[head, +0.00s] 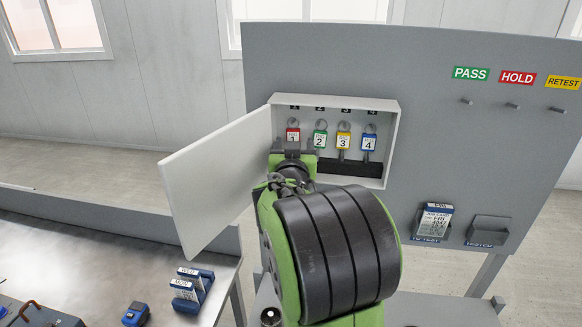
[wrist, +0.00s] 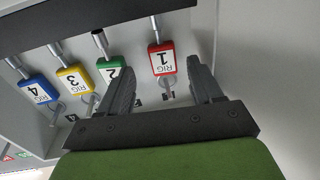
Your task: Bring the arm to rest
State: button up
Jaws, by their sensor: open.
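My gripper (head: 292,155) is at the open key cabinet (head: 392,140), in front of its left end. In the wrist view, my gripper (wrist: 158,70) is open, with one finger on each side of the red tag 1 (wrist: 161,60). The fingers look apart from the tag; whether they touch it I cannot tell. In the head view the red tag (head: 293,136) hangs at the far left, its lower part hidden by my gripper. My green and black arm reaches up from the bottom middle.
Green tag 2 (head: 320,139), yellow tag 3 (head: 343,141) and blue tag 4 (head: 369,142) hang to the right. The cabinet door (head: 215,180) stands open at left, close to my arm. A holder with a card (head: 433,222) and an empty holder (head: 488,231) are on the panel.

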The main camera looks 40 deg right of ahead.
jog(key=b+v, duration=0.3)
jog(key=v, duration=1)
jog(key=shift+w+a, duration=0.15)
jog(key=shift+a, duration=0.05)
jog(key=s+a+f+n+g+y, duration=0.3)
jog(key=s+a+f+y, duration=0.3)
jog(key=a, duration=0.4)
jog(key=s+a+f+n+g+y, duration=0.4)
jog(key=s+a+f+n+y, duration=0.1)
jog(key=s+a+f, duration=0.4)
jog(key=shift+s+a+f+n+y, duration=0.25)
jog(key=shift+a+f+n+y, duration=0.15)
jog(key=shift+a+y, duration=0.3)
jog(key=shift+d, duration=0.15)
